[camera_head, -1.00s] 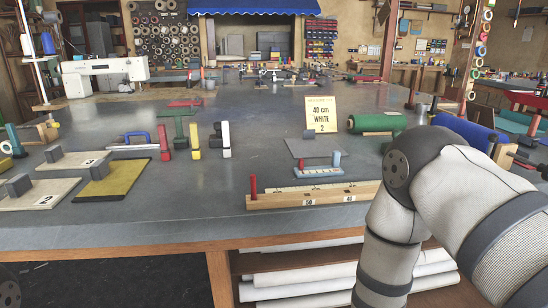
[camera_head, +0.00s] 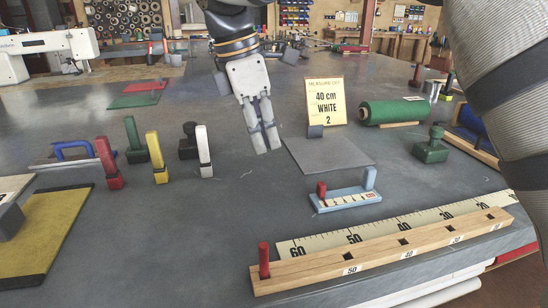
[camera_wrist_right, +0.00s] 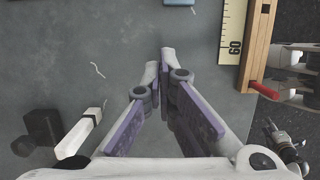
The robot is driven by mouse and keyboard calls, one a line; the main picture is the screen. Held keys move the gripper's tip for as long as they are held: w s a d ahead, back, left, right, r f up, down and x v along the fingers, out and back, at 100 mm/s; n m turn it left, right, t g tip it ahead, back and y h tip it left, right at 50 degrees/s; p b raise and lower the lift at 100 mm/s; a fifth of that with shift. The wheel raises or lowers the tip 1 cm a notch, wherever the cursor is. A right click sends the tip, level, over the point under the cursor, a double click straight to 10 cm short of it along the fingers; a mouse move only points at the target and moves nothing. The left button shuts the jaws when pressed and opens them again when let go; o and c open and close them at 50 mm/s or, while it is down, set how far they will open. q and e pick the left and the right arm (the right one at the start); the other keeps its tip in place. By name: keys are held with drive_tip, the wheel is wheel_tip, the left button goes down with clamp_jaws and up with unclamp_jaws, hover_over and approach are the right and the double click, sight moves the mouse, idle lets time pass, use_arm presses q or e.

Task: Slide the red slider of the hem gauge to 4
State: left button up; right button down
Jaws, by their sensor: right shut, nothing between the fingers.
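The hem gauge (camera_head: 345,200) is a small pale blue bar with a printed scale, lying on the grey table. Its red slider (camera_head: 321,190) stands at the left end of the scale, and a pale blue post (camera_head: 370,178) stands at the right end. The scale's figures are too small to read. My right gripper (camera_head: 268,148) points down, shut and empty, to the left of and beyond the gauge, apart from it. In the right wrist view its fingers (camera_wrist_right: 167,62) are together, and a pale blue edge shows at the top. My left gripper is not in view.
A wooden bar (camera_head: 385,248) with a red peg and long ruler lies in front of the gauge. A grey plate (camera_head: 328,153) and sign card (camera_head: 325,102) are behind it. Upright red, green, yellow and white pieces stand left.

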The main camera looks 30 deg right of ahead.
sight(321, 190)
drive_tip(key=x, duration=0.3)
drive_tip(key=s+x, duration=0.1)
drive_tip(key=x, duration=0.5)
drive_tip(key=shift+s+f+p, duration=0.15)
drive_tip(key=shift+s+p, duration=0.05)
drive_tip(key=shift+p, duration=0.1)
drive_tip(key=d, duration=0.3)
drive_tip(key=shift+s+d+p, duration=0.25)
drive_tip(key=shift+s+p, duration=0.1)
drive_tip(key=shift+s, duration=0.05)
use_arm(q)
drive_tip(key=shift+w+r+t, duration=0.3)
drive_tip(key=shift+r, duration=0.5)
use_arm(e)
drive_tip(key=shift+d+f, duration=0.1)
drive_tip(key=shift+d, duration=0.2)
